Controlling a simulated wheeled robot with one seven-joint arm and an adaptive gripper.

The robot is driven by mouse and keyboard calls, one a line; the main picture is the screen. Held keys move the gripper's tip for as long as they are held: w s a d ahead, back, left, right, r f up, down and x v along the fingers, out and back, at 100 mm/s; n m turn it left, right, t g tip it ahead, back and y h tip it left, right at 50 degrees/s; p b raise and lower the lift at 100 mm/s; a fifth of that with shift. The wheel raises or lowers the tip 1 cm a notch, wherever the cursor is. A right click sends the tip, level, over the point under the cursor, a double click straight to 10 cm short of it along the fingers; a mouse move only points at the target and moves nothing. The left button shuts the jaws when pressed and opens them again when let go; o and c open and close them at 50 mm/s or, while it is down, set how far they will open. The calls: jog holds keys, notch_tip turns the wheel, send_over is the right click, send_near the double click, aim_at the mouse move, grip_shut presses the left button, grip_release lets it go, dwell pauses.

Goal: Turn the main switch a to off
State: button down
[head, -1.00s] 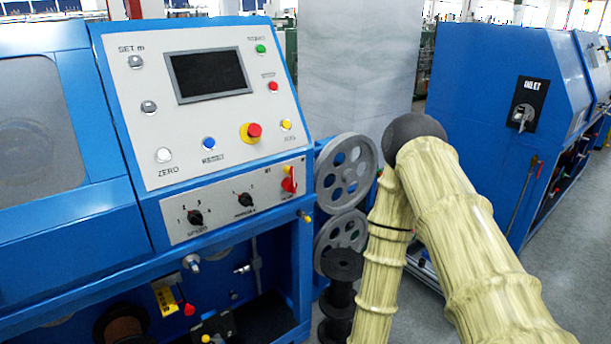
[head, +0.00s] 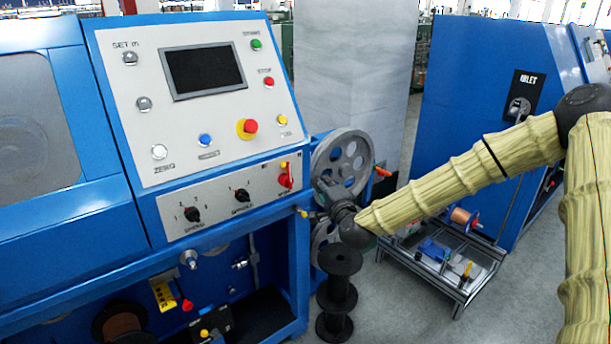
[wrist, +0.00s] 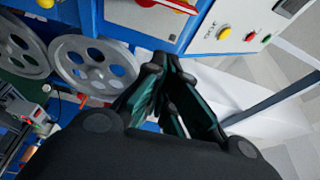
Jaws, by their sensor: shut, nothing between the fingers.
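The likely main switch is a red rotary handle on a yellow plate (head: 285,181), at the right end of the lower control panel in the head view. Its handle looks roughly upright, tilted slightly; its label is too small to read. In the wrist view a red handle on a yellow plate (wrist: 165,4) shows at the top edge, partly cut off. My gripper (head: 322,188) is to the right of the switch, in front of the pulleys, apart from it. In the wrist view my gripper's dark fingers (wrist: 166,62) are shut and empty, pointing towards the panel.
Grey spoked pulleys (head: 343,163) stand just right of the panel, behind my gripper. A red emergency button (head: 250,126) and two black knobs are near the switch. A black spool (head: 340,262) stands below my wrist. A low metal cart (head: 450,268) is on the floor to the right.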

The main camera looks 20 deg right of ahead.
aim_at(289, 169)
jog(key=w+p, duration=0.2)
jog(key=w, duration=0.8)
jog(key=shift+s+a+p, duration=0.2)
jog(key=shift+s+a, duration=0.05)
jog(key=shift+a, duration=0.4)
jog(key=shift+s+a+p, duration=0.25)
jog(key=shift+a, duration=0.4)
jog(key=shift+s+a+p, duration=0.2)
jog(key=shift+s+a, duration=0.05)
jog(key=shift+a, duration=0.4)
jog(key=shift+s+a+n+b, duration=0.1)
jog(key=shift+a+n+b, duration=0.2)
jog(key=shift+n+b, duration=0.5)
jog(key=shift+s+a+r+n+t+y+b, duration=0.1)
jog(key=shift+s+a+n+t+y+b, duration=0.25)
jog(key=shift+n+b, duration=0.9)
jog(key=shift+a+r+n+t+y+b, duration=0.1)
jog(key=shift+a+n+t+y+b, duration=0.3)
jog(key=shift+n+b, duration=0.9)
jog(key=shift+s+a+r+n+t+y+b, duration=0.15)
jog(key=shift+a+n+t+b, duration=0.45)
jog(key=shift+n+b, duration=0.65)
jog(key=shift+a+n, duration=0.1)
jog(key=shift+n, duration=0.2)
